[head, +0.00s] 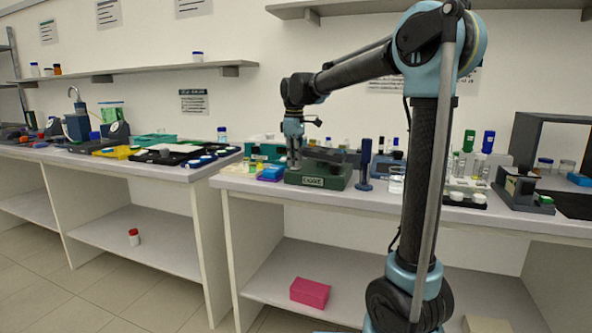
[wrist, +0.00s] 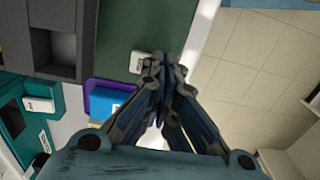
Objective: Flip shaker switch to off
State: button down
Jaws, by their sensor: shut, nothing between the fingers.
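The green box-shaped device (head: 332,178), probably the shaker, stands at the front edge of the right bench with a small label on its front. In the wrist view its green top (wrist: 122,32) carries a small white switch plate (wrist: 138,62). My gripper (wrist: 163,66) is shut and empty, with its fingertips just right of the plate, close to or touching it. The switch's lever and its position are hidden or too small to tell. In the head view my gripper (head: 294,162) points down over the left end of the green device.
A dark blue upright tool (head: 365,168) and a glass beaker (head: 396,182) stand to the right.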

jog(key=shift+f, duration=0.3)
jog(key=shift+r, duration=3.55)
jog(key=s+d+f+m+t, duration=0.1)
jog(key=s+d+f+m, duration=0.35)
jog(key=s+d, duration=0.35)
jog(key=s+d+f+m, duration=0.3)
jog(key=s+d+f, duration=0.3)
jog(key=d, duration=0.5)
jog(key=s+d+f+m, duration=0.3)
jog(key=s+d+f, duration=0.1)
jog(key=s+f, duration=0.4)
jog(key=s+d+f+m+t, duration=0.1)
jog(key=s+d+f+m, duration=0.3)
jog(key=s+f, duration=0.4)
notch_tip(320, 180, down, 3)
jog(key=shift+d+r, duration=0.1)
jog(key=shift+d, duration=0.4)
